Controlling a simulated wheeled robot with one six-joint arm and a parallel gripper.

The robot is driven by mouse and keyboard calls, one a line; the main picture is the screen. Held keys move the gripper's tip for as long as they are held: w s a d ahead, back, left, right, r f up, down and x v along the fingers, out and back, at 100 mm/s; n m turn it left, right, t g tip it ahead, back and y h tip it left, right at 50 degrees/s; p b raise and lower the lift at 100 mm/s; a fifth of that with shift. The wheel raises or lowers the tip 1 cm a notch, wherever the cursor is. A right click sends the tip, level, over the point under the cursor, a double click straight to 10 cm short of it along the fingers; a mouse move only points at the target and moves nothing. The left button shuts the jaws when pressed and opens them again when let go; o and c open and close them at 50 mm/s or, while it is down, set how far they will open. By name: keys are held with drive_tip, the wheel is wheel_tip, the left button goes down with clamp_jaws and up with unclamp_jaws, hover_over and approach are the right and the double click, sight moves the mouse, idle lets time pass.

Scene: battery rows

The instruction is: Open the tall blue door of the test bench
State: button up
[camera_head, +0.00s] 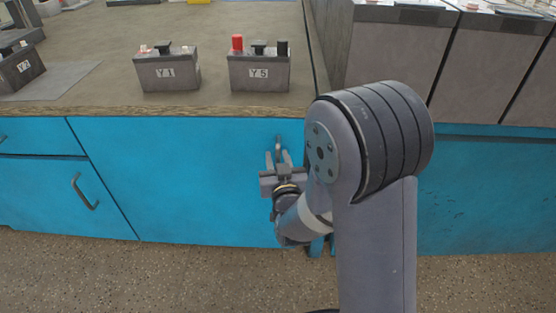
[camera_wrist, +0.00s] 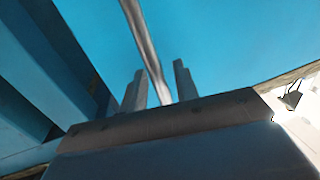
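The wide, tall blue door (camera_head: 180,180) of the test bench fills the middle of the bench front in the head view. It looks flush with the front, but its right edge is hidden behind my arm. Its grey bar handle (camera_head: 278,143) is near its upper right part. My gripper (camera_head: 284,158) is at this handle, partly hidden by my wrist. In the wrist view the door is bright blue (camera_wrist: 220,40). The handle (camera_wrist: 147,48) runs down between the two spread fingers of my gripper (camera_wrist: 158,85), with a gap showing on the right side.
A smaller blue door (camera_head: 55,195) with its own handle is at the left, under a drawer (camera_head: 35,136). Batteries Y1 (camera_head: 166,72) and Y5 (camera_head: 259,73) stand on the worktop (camera_head: 205,20). Large grey battery blocks (camera_head: 390,60) stand right. The speckled floor (camera_head: 150,280) in front is clear.

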clamp_jaws()
drive_tip(key=shift+s, duration=0.15)
idle(0.5)
